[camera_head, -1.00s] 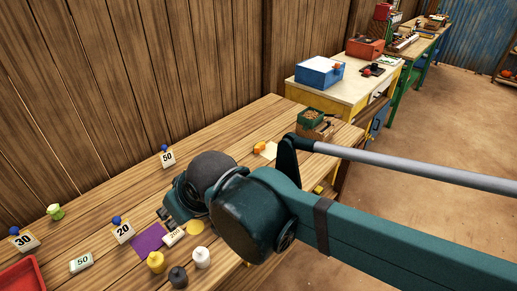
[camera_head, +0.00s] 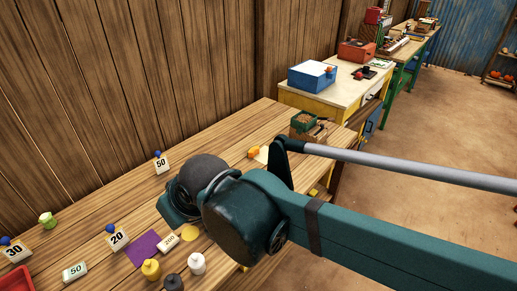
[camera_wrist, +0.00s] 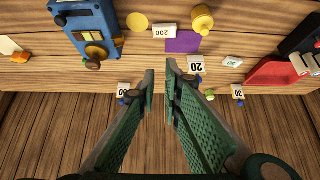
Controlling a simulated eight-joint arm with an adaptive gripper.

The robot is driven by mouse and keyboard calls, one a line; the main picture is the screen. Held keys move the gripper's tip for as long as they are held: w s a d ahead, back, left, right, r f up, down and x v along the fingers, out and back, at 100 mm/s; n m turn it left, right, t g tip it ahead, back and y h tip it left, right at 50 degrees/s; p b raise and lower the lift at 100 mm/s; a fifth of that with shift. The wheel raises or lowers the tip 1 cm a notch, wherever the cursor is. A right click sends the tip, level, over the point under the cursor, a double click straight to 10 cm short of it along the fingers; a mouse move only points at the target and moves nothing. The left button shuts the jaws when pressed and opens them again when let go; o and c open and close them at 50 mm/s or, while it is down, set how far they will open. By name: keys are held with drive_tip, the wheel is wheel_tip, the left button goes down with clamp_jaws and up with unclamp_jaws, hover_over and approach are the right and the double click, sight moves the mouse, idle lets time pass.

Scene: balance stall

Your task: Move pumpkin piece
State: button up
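A small orange pumpkin piece (camera_head: 254,152) lies on the wooden table at the edge of a white card (camera_head: 263,155). In the wrist view the piece (camera_wrist: 20,57) is at the far left, beside the card (camera_wrist: 9,45). My gripper (camera_wrist: 160,70) is open and empty, with a narrow gap between its green fingertips. It is well away from the piece, and in the head view my arm hides the fingers. A blue device with a round dial (camera_wrist: 87,18) stands on the table in the wrist view. My arm hides it in the head view.
A purple mat (camera_head: 143,247), a 200 block (camera_head: 167,242), a yellow disc (camera_head: 190,232) and several weights, including a yellow one (camera_head: 151,269), lie near the front. Much of the back table is clear.

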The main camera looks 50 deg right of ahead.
drive_tip(key=shift+w+d+r, duration=0.25)
drive_tip(key=shift+w+r, duration=0.05)
clamp_jaws()
drive_tip(key=w+d+r+m+g+p, duration=0.1)
drive_tip(key=w+d+r+m+p, duration=0.15)
drive_tip(key=w+d, duration=0.6)
drive_tip(key=w+d+r+m+g+h+p, duration=0.15)
drive_tip(key=w+d+m, duration=0.35)
drive_tip(key=d, duration=0.6)
drive_tip(key=w+d+r+m+g+p, duration=0.1)
drive_tip(key=w+d+m+g, duration=0.1)
drive_tip(key=w+d, duration=0.7)
drive_tip(key=d+f+m+p, duration=0.1)
drive_tip(key=d+f, duration=0.5)
drive_tip(key=d, duration=0.6)
drive_tip(key=s+d+f+m+g+y+p, duration=0.1)
drive_tip(key=d+f+m, duration=0.3)
drive_tip(key=d, duration=0.9)
drive_tip(key=d+f+m+g+p, duration=0.1)
drive_tip(key=d+f+m+p, duration=0.1)
drive_tip(key=d+f, duration=0.6)
drive_tip(key=d+m, duration=0.1)
drive_tip(key=d, duration=0.4)
drive_tip(key=shift+s+f, duration=0.25)
drive_tip(key=shift+f, duration=0.1)
drive_tip(key=shift+f+g+y, duration=0.1)
drive_tip(key=shift+g+y, duration=0.15)
